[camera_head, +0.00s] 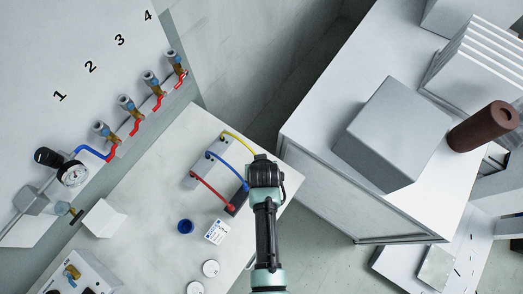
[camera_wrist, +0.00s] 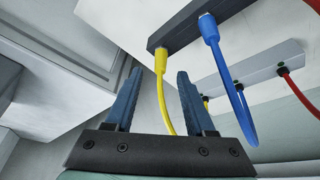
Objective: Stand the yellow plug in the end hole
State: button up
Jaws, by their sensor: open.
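In the head view my gripper (camera_head: 264,170) hides the yellow plug and the block's far end; part of the dark block (camera_head: 238,203) shows.
A blue plug (camera_wrist: 209,29) stands in the block beside the yellow one. A red plug (camera_head: 231,207) is at its other end. The cables run to a pale grey bar (camera_head: 205,163). A blue cap (camera_head: 185,226) and a label card (camera_head: 217,232) lie nearby.

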jog(key=v, duration=1.1)
dwell(0.4)
jog(key=w+a+r+t, duration=0.2)
jog(key=w+r+t, duration=0.3)
jog(key=w+r, duration=0.75)
jog(key=w+a+r+t, duration=0.1)
jog(key=w+r+t, duration=0.4)
jog(key=r, duration=1.4)
notch_tip(320, 180, up, 19)
jog(key=s+d+m+t, duration=0.1)
jog(key=s+t, duration=0.1)
jog(key=t, duration=0.4)
jog(key=s+r+t, duration=0.3)
jog(key=s+r, duration=0.2)
jog(key=r, duration=0.4)
jog(key=s+d+r+t+b, duration=0.1)
jog(key=s+r+t, duration=0.3)
jog(key=r, duration=0.6)
jog(key=shift+s+d, duration=0.3)
jog(key=shift+s, duration=0.95)
